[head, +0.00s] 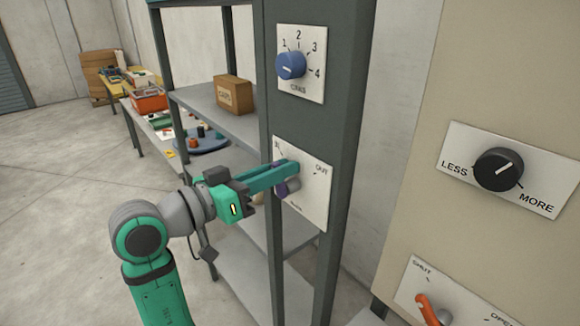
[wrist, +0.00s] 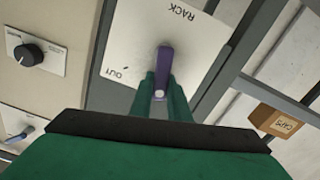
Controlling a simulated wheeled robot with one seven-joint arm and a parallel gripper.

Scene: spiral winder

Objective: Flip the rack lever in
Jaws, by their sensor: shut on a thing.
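The rack lever (wrist: 163,62) is purple and sits on a white plate (head: 315,198) fixed to a dark grey post. The plate has OUT at its upper right and a partly covered mark at its upper left in the head view. In the wrist view the plate appears upside down, with RACK at the top and OUT to the left. My gripper (wrist: 161,88) is shut on the lever, one green finger on each side. The lever points away from the word RACK, roughly straight. In the head view, my gripper (head: 292,170) hides part of the lever.
A blue knob (head: 291,65) numbered 1 to 4 is above on the same post. A black LESS/MORE knob (head: 498,169) and an orange lever (head: 428,309) are on the beige panel at right. Shelves with a cardboard box (head: 233,95) stand behind my arm. Floor at left is clear.

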